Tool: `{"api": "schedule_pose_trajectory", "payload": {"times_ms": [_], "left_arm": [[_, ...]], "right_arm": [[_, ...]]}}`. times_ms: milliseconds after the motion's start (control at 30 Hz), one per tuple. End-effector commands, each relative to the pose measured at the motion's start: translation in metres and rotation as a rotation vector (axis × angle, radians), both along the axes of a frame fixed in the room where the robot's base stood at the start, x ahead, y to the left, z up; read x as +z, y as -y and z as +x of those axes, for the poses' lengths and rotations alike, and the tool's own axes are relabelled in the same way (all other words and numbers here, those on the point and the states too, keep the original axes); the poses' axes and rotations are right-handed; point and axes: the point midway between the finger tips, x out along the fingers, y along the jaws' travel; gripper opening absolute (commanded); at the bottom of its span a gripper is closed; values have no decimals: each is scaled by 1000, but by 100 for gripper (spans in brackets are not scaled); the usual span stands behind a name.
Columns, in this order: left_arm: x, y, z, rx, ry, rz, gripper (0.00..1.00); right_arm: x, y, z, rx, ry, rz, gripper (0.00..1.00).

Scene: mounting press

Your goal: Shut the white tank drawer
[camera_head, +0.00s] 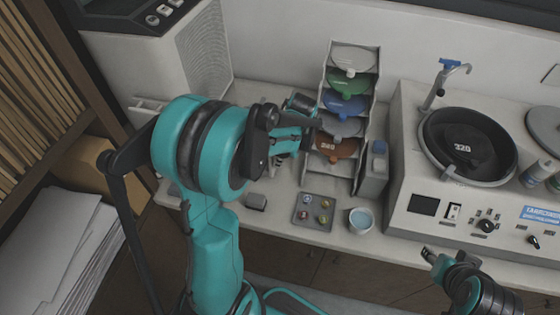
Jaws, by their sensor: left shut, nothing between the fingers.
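A white part with a thin bar handle (147,106) juts out at the left, below the grey machine with the side grille. It may be the white tank drawer, but my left arm hides much of that area, so I cannot tell how far it is open. My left gripper (306,133) is shut and empty, well to the right of that part and in front of the rack of coloured discs. My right gripper (432,258) is low at the right, in front of the bench edge, apart from everything. Its finger gap is unclear.
The disc rack (347,115) stands on the white bench. A small grey tray (314,211) and a pale blue cup (361,219) sit near the front edge. A grinder with a black bowl (466,145) fills the right. Stacked paper (60,245) lies at lower left.

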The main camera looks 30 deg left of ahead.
Motion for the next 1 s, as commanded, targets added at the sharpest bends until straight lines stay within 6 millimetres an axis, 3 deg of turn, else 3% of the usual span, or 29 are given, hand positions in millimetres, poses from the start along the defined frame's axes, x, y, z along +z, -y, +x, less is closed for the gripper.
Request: {"api": "schedule_pose_trajectory", "payload": {"times_ms": [267,700,1000], "left_arm": [[0,-37,-13,5,-1,1,0],[0,-133,-43,5,0,0,0],[0,-170,-54,2,0,0,0]], "right_arm": [[-1,0,0,0,0,0,40],[-3,0,0,0,0,0,40],[-4,0,0,0,0,0,40]]}}
